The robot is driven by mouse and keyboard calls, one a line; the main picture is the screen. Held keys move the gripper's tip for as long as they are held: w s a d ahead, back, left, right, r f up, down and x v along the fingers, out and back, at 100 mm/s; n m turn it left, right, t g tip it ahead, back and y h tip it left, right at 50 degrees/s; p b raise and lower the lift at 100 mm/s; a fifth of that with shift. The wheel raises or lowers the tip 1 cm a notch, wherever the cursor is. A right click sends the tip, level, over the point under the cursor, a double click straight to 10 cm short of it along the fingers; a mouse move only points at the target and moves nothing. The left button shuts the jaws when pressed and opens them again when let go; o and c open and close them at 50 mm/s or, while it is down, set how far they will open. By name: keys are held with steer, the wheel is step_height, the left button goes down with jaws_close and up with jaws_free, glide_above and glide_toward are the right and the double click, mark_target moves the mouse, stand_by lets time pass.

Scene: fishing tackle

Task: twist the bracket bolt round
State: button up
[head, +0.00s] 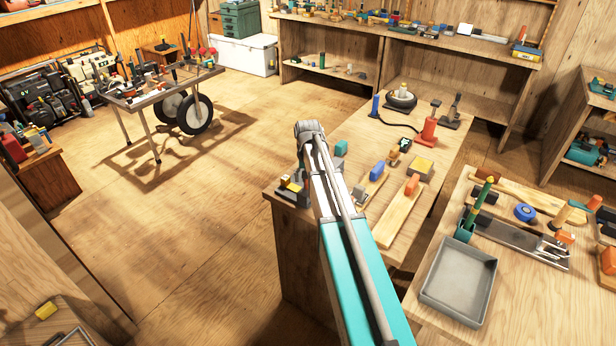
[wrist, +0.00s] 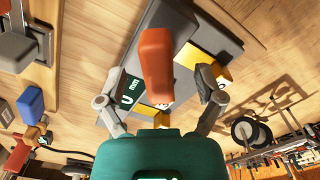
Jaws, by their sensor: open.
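My gripper (wrist: 160,92) is open in the wrist view, one finger on each side of an orange-red knob-like piece (wrist: 156,55). I cannot tell whether either finger touches it. This piece stands over a dark grey plate (wrist: 200,40) with yellow parts (wrist: 222,72) beside it. Which part is the bracket bolt I cannot tell for sure; its lower end is hidden by the gripper. In the head view a small grey and yellow fixture (head: 290,187) sits at the bench's near left corner. My arm hides the gripper there.
The wooden bench (head: 288,228) holds orange-handled tools on boards (head: 400,208), a red pump-like tool (head: 427,130) and a black cable. A grey tray (head: 459,282) lies on the bench at right. A wheeled cart (head: 160,90) stands far left; the floor between is clear.

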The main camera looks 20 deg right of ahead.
steer(key=shift+r, duration=0.15)
step_height(320, 180, up, 7)
steer(key=p, duration=0.7)
stand_by(0.4)
steer(key=shift+s+a, duration=0.1)
steer(key=shift+s, duration=0.1)
steer(key=c, duration=0.3)
steer(key=s+a+n, duration=0.1)
steer(key=s+a, duration=0.4)
steer(key=s, duration=0.2)
steer(key=s+a+n, duration=0.2)
steer(key=s+a, duration=0.2)
steer(key=s, duration=0.3)
steer(key=s+a+n, duration=0.1)
steer(key=s+a, duration=0.4)
steer(key=s, duration=0.2)
steer(key=shift+s+a, duration=0.35)
steer(key=shift+s, duration=0.05)
steer(key=shift+c, duration=0.3)
